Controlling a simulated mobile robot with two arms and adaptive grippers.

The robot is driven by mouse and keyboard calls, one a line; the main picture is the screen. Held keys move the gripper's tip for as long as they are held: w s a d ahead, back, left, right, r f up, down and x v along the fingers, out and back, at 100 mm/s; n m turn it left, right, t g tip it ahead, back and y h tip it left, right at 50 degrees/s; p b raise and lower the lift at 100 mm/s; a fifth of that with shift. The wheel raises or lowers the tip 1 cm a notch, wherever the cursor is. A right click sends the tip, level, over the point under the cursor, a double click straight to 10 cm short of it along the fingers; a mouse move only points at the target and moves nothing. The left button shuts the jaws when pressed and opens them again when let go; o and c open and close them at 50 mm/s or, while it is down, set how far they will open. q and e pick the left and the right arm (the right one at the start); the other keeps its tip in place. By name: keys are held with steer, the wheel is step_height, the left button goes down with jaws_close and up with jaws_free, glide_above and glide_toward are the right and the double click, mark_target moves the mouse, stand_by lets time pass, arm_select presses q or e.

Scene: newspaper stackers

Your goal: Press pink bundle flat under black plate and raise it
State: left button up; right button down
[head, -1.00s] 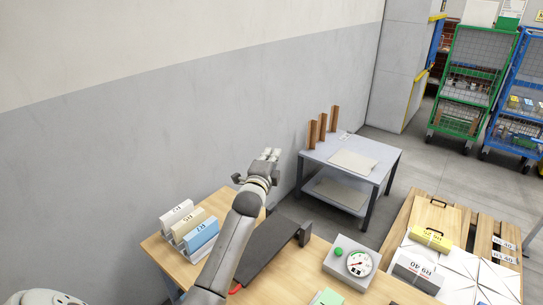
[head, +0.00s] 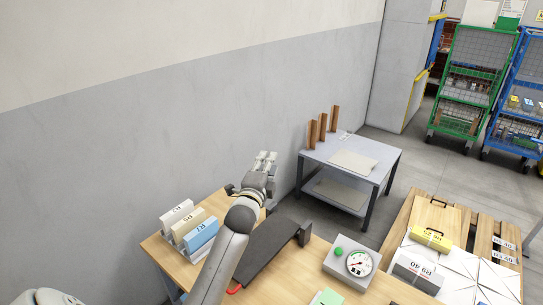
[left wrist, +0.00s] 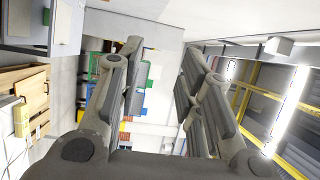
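The black plate (head: 266,250) is a dark slab on the wooden table, partly behind my left arm in the head view. A dark block (head: 304,234) stands at its far right end, and a bit of red (head: 235,290) shows by its near end. I see no pink bundle in either view; whether it is under the plate is hidden. My left gripper (head: 265,158) is raised above and beyond the plate, fingers pointing up. In the left wrist view the gripper (left wrist: 162,65) is open and empty, with its fingers apart. My right gripper is not in view.
Labelled white, beige and blue blocks (head: 201,234) stand left of my arm. A gauge box (head: 350,262) with a green button and a green pad (head: 326,297) are on the right. A grey side table (head: 377,172) stands behind, near the wall (head: 150,140).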

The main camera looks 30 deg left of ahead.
arm_select(q)
steer(key=v, duration=0.7)
steer(key=shift+s, duration=0.1)
steer(key=shift+c, duration=0.3)
